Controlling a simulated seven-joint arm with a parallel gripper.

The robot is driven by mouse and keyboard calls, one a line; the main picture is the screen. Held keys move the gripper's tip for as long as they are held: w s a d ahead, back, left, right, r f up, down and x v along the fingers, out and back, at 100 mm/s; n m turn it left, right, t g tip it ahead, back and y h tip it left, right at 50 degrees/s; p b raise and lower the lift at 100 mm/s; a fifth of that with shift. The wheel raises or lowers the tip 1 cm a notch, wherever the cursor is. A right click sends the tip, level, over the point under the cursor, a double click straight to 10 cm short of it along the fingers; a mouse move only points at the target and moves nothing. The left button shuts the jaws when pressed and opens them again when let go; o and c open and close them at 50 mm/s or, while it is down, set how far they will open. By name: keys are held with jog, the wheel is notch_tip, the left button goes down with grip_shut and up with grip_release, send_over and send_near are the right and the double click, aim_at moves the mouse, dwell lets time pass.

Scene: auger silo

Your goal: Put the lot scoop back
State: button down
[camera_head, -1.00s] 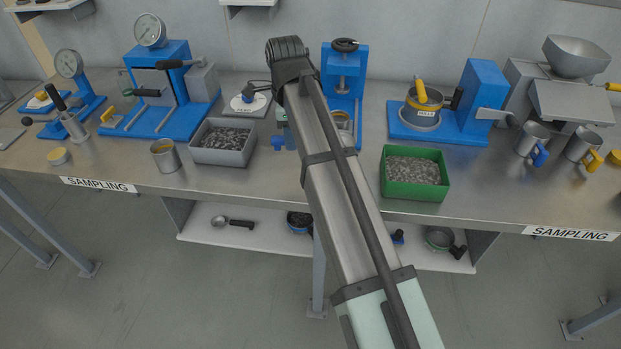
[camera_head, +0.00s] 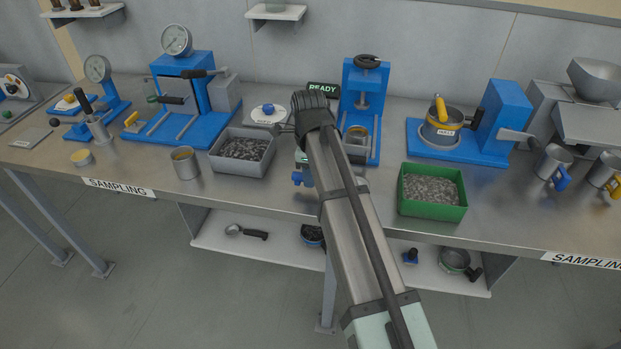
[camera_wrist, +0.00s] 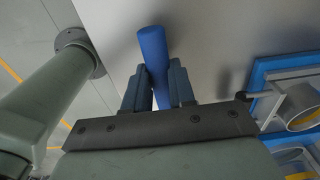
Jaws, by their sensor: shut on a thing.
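My gripper (camera_wrist: 157,78) is shut on a blue, rod-like handle (camera_wrist: 152,55) in the wrist view. The handle sticks out past the fingertips over the grey bench top; whatever it is attached to is out of sight, so I cannot tell if it is the lot scoop. In the head view my arm hides most of the gripper, and a small blue piece (camera_head: 298,179) shows at its left, near the bench's front edge. A scoop with a black handle (camera_head: 245,231) lies on the lower shelf.
A grey tray of dark granules (camera_head: 242,150) stands left of my arm, a green tray (camera_head: 433,190) right. A blue press (camera_head: 365,100) stands behind, with a READY sign (camera_head: 323,90) beside it. A metal cup (camera_head: 185,162) and blue-handled mug (camera_head: 553,165) are on the bench.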

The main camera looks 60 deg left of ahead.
jog(key=shift+f, duration=1)
jog(key=c, duration=0.9)
grip_release()
jog(key=shift+c, duration=0.2)
notch_tip(320, 180, up, 12)
jog(key=shift+s, duration=0.1)
